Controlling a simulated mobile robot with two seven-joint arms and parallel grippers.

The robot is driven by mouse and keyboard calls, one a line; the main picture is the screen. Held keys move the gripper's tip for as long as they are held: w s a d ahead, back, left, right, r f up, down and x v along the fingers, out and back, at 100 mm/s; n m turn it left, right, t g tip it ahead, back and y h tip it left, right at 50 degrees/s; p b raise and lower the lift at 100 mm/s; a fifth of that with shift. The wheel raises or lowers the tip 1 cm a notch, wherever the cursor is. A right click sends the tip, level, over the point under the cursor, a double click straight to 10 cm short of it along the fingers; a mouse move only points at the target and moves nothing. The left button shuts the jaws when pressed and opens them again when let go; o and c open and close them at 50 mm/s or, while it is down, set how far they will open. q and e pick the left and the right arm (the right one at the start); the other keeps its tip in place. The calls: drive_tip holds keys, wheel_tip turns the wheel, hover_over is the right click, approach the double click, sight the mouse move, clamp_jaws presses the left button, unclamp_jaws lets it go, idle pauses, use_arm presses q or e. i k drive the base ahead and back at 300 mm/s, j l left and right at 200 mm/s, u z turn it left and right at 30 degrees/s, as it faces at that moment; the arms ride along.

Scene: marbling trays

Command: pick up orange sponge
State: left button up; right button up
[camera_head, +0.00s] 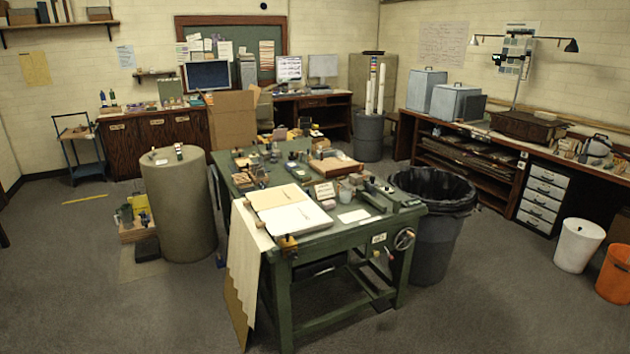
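No orange sponge can be made out with certainty. A small orange-yellow item (287,242) sits at the front left corner of the green worktable (345,226); I cannot tell what it is. Many small items crowd the middle and back of the table, too small to identify. Neither of my grippers shows in the head view.
A large tan cylinder (180,210) stands left of the table, with a dark bin (432,240) at its right. A tall board (243,265) leans on its front left. A white bin (578,246) and an orange bucket (614,275) stand far right. The front floor is clear.

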sight(328, 205)
drive_tip(key=i+j+z, duration=0.15)
drive_tip(key=i, duration=1.05)
